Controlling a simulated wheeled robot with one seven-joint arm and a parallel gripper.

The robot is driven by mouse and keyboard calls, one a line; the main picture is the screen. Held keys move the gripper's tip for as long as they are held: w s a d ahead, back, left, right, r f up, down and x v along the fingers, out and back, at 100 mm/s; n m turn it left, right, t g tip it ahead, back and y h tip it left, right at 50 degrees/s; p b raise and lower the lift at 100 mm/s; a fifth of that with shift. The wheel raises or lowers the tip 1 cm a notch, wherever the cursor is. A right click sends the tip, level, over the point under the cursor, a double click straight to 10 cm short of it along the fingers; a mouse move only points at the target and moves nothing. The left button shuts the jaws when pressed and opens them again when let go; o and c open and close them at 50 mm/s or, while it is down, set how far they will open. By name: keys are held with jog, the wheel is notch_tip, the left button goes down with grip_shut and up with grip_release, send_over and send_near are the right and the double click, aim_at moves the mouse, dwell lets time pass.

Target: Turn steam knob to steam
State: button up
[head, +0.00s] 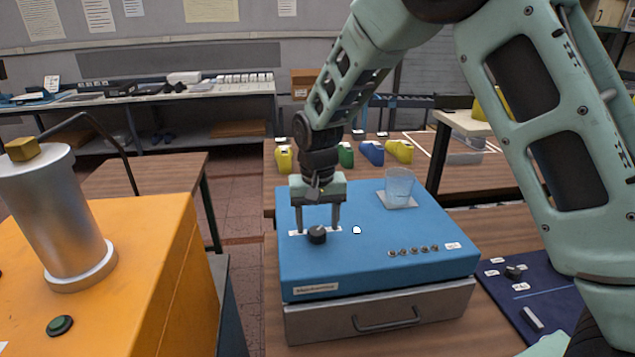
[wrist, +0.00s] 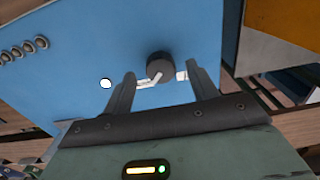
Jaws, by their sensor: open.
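A black round knob (head: 317,234) with a white pointer mark sits on top of the blue box (head: 400,268). It also shows in the wrist view (wrist: 160,65), where its pointer slants down and to the left. White labels lie on either side of it, too small to read. My gripper (head: 318,230) is open and points down over the knob, with one finger on each side. In the wrist view the fingers (wrist: 160,74) stand apart from the knob, with gaps on both sides. I cannot tell how far down the fingertips reach.
A glass (head: 399,184) stands on a white pad at the box's back right. Several small buttons (head: 413,252) line its front right. A dark blue panel (head: 545,300) with another knob (head: 513,272) lies to the right. An orange machine (head: 150,290) with a metal cylinder stands left.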

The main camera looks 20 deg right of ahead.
aim_at(318, 232)
notch_tip(318, 232, up, 15)
jog(key=b, duration=0.2)
jog(key=shift+r+b, duration=0.15)
jog(key=shift+b, duration=0.25)
jog(key=s+a+f+n+y+b, duration=0.1)
jog(key=s+a+f+n, duration=0.25)
jog(key=s, duration=0.45)
jog(key=s+a+f+n, duration=0.2)
jog(key=s+a, duration=0.2)
jog(key=s, duration=0.3)
jog(key=s+f+n, duration=0.2)
jog(key=s+f, duration=0.1)
jog(key=s, duration=0.5)
jog(key=s+d+f+n, duration=0.1)
jog(key=s+f+n, duration=0.1)
jog(key=s+f, duration=0.2)
jog(key=s, duration=0.3)
jog(key=shift+s+d+n+b, duration=0.2)
jog(key=shift+s+n+b, duration=0.15)
jog(key=shift+b, duration=0.05)
